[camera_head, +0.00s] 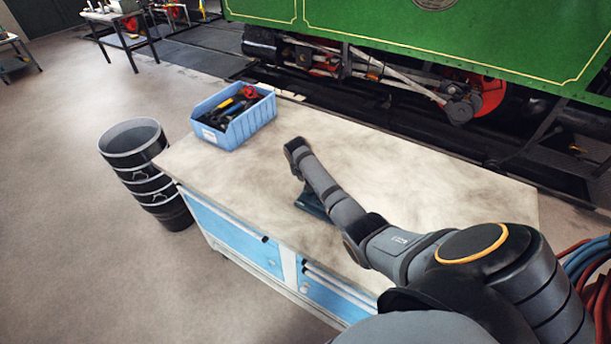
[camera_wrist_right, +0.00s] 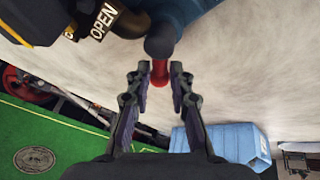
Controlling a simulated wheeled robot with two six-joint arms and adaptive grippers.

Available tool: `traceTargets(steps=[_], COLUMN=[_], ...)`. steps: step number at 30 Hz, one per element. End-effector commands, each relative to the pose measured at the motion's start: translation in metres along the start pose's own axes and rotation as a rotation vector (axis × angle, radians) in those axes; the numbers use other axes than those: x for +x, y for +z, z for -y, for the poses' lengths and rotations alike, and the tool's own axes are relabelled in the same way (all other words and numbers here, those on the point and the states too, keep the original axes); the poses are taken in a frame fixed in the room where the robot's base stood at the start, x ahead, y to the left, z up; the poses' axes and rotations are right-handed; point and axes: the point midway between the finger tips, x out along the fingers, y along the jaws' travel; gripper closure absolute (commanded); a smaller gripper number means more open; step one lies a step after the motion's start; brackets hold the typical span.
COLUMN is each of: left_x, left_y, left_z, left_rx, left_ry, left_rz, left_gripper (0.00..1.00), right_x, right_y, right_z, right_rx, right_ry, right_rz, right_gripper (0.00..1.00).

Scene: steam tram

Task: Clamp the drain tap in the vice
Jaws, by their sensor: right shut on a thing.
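The vice (camera_head: 313,205) is a dark blue shape on the worktop, mostly hidden behind my right arm in the head view. It also seems to be the blue body at the top of the right wrist view (camera_wrist_right: 192,12). A dark round bar below it there ends in a red grip (camera_wrist_right: 160,73), apparently the vice handle. My right gripper (camera_wrist_right: 160,72) is shut on this red grip, one finger on each side; the head view hides the fingers. My left gripper is in neither view.
A blue bin (camera_head: 209,135) of tools stands at the worktop's (camera_head: 430,165) far left corner. Black buckets (camera_head: 150,180) stand on the floor to the left. A green locomotive (camera_head: 400,35) is behind. A plate lettered OPEN (camera_wrist_right: 104,21) shows near the vice. The worktop's right side is bare.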

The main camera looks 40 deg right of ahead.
Motion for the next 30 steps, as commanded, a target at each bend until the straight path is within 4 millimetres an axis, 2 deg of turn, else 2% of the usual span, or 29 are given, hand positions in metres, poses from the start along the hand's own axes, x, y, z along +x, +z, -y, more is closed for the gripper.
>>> traceTargets(steps=[5, 6, 9, 17, 20, 23, 30], left_x=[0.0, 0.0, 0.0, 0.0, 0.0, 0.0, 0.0], left_y=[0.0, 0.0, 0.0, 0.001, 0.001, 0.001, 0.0], left_z=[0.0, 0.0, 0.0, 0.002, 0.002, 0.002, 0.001], left_rx=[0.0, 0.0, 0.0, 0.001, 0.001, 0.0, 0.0], left_ry=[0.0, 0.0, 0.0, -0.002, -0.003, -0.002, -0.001], left_rz=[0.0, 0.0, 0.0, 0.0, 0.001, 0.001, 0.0], left_gripper=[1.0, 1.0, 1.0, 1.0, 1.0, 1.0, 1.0], right_x=[0.0, 0.0, 0.0, 0.0, -0.006, -0.021, -0.08], right_y=[-0.001, -0.001, 0.0, 0.0, -0.001, -0.001, -0.001], right_z=[-0.001, -0.001, -0.001, 0.0, 0.0, 0.0, 0.0], right_rx=[0.0, -0.001, -0.001, -0.001, -0.001, -0.001, -0.001], right_ry=[0.002, 0.002, 0.001, 0.0, -0.001, -0.001, -0.001], right_rz=[-0.002, -0.001, -0.001, 0.0, -0.003, -0.004, -0.005], right_gripper=[1.0, 0.73, 0.62, 0.62, 0.62, 0.62, 0.62])
